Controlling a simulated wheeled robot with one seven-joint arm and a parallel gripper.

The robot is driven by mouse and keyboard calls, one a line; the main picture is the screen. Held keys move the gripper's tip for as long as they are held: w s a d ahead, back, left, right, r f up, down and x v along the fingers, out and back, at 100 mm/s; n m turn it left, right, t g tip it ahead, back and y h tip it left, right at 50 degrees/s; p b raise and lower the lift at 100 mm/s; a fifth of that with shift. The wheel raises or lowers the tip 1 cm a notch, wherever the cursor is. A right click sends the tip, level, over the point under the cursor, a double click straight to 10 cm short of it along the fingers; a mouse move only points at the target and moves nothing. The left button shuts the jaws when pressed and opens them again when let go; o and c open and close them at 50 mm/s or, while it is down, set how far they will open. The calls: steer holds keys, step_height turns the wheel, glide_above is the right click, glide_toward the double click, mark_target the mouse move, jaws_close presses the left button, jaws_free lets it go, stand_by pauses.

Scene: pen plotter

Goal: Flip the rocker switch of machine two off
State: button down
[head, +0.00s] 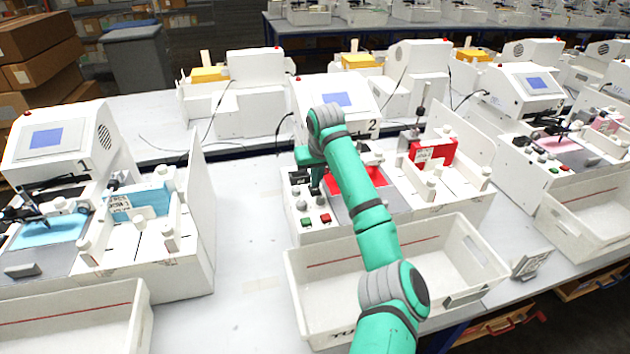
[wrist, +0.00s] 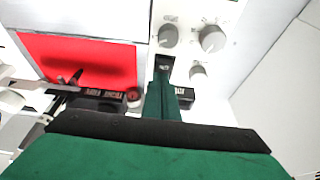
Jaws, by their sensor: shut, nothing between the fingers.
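Machine two (head: 372,126) is the white plotter in the middle of the head view, with a blue screen and a red sheet (head: 345,180) on its bed. My gripper (head: 316,183) is shut and empty, pointing down over the control panel left of the red sheet. In the wrist view, the closed fingers (wrist: 160,85) are at a black rocker switch (wrist: 165,64); I cannot tell whether they touch it. A second black part (wrist: 184,95) shows beside the fingers, partly covered. The rocker's position cannot be made out.
Grey knobs (wrist: 212,38) sit close to the fingers. Green (head: 306,222) and red (head: 325,218) buttons are at the panel's front. A white bin (head: 310,290) stands before the machine. Machine one (head: 60,140) is to the left, with bare table (head: 245,210) between.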

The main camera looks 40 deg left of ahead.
steer(key=shift+w+f, duration=0.1)
steer(key=shift+w, duration=0.05)
steer(key=shift+a, duration=0.1)
steer(key=shift+s+d, duration=0.2)
steer(key=shift+s+a, duration=0.3)
steer(key=shift+s, duration=0.35)
steer(key=shift+w+d, duration=0.25)
steer(key=shift+d, duration=0.25)
steer(key=shift+w+d, duration=0.1)
steer(key=shift+d, duration=0.1)
steer(key=shift+a, duration=0.15)
steer(key=shift+r, duration=0.4)
steer(key=v, duration=1.3)
steer(key=shift+r, duration=0.15)
